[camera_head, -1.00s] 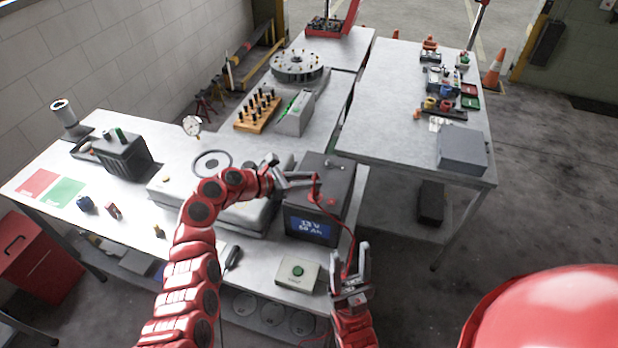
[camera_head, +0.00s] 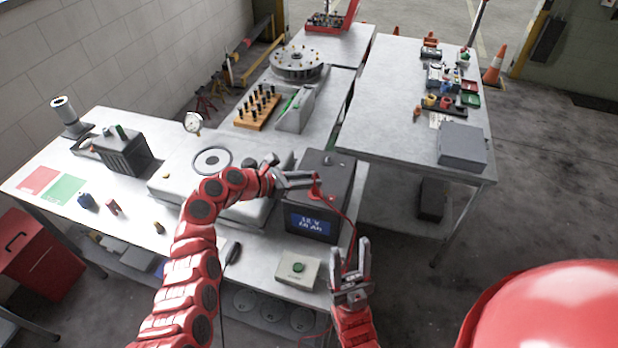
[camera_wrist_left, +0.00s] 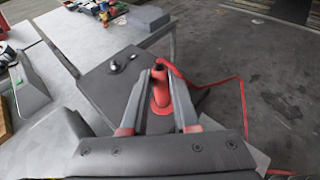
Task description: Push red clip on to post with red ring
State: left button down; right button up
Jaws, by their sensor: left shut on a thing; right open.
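The red clip (camera_wrist_left: 160,92) is between the fingers of my left gripper (camera_wrist_left: 159,72), which is shut on it. Another post (camera_wrist_left: 113,66) with a metal top stands on the box. My right gripper (camera_head: 351,264) is open and empty, lower right of the box.
A red cable (camera_head: 350,232) trails from the clip past my right gripper. A box with a green button (camera_head: 297,270) is in front of the battery box. A grey plate with a round ring (camera_head: 211,162) is to the left.

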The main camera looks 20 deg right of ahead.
pick_arm(q)
jog(key=shift+f, duration=0.1)
jog(key=c, duration=0.6)
grip_release()
